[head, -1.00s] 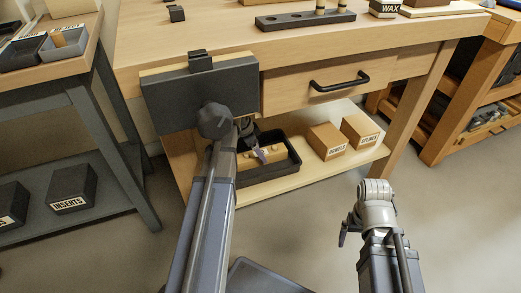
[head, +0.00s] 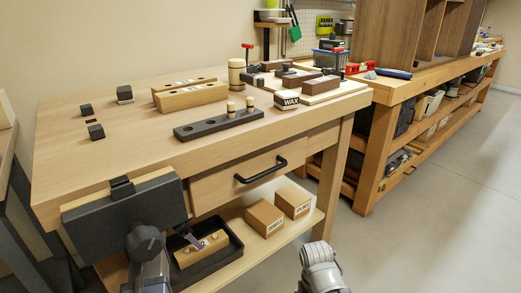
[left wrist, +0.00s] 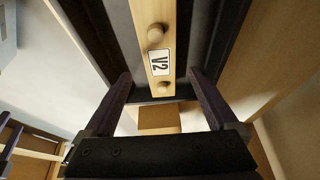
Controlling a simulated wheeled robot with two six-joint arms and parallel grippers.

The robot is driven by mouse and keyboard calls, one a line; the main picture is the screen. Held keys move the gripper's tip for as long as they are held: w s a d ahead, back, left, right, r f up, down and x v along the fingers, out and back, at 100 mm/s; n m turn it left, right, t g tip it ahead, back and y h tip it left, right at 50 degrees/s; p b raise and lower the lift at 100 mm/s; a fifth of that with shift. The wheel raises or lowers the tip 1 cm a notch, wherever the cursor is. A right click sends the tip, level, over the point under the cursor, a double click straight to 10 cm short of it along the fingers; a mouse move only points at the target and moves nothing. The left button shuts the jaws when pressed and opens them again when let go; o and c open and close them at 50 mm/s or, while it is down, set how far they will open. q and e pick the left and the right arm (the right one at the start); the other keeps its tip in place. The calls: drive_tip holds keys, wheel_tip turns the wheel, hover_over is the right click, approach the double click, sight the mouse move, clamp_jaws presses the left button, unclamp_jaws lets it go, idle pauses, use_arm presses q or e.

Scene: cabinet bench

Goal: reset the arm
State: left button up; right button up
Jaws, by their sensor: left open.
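My left gripper (head: 190,238) is low at the bench's front left, over the black tray (head: 236,249) on the lower shelf. In the left wrist view its two fingers (left wrist: 159,82) are spread apart with nothing pinched between them. A light wooden block (head: 205,250) with round knobs lies in the tray. In the wrist view this block (left wrist: 153,15) carries a V2 label and lies ahead of the fingers. The vise partly hides my left arm. Part of my right arm shows at the bottom of the head view; its gripper is out of view.
The dark vise (head: 130,212) juts from the bench (head: 120,150) close to my left arm. Two cardboard boxes (head: 265,218) stand right of the tray. A drawer with a black handle (head: 261,170) is above. The floor (head: 430,230) at right is clear.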

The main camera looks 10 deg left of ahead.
use_arm(q)
drive_tip(key=b+x, duration=0.6)
drive_tip(key=x, duration=0.1)
drive_tip(key=shift+f, duration=0.2)
drive_tip(key=shift+r, duration=0.25)
